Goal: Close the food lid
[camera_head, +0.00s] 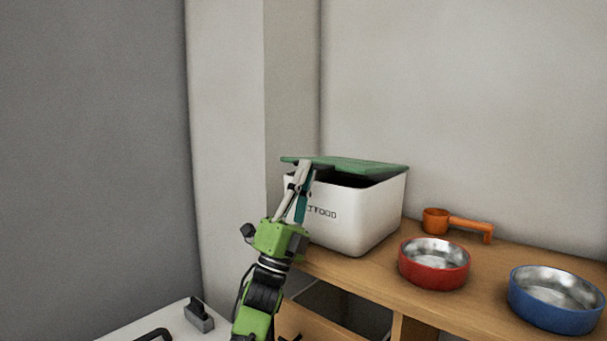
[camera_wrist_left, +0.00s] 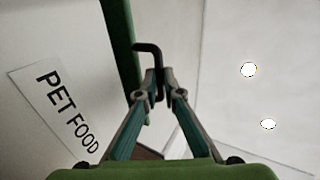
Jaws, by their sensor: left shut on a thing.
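The white pet food box (camera_head: 370,215) stands on the wooden counter against the wall. Its green lid (camera_head: 360,167) lies above the opening, partly open, with a dark gap showing beneath its front. My left gripper (camera_head: 304,168) is at the box's front left corner, at the lid's edge. In the left wrist view the fingers (camera_wrist_left: 160,75) are closed together on a black hook-shaped handle (camera_wrist_left: 149,48) beside the green lid (camera_wrist_left: 124,60). The box's wall with the PET FOOD label (camera_wrist_left: 68,112) shows at left. My right gripper is not in view.
A red bowl (camera_head: 434,278), a blue bowl (camera_head: 556,315) and an orange scoop (camera_head: 455,222) are on the wooden counter (camera_head: 400,297) right of the box. A wall stands close behind. An open compartment (camera_head: 345,308) shows below the counter.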

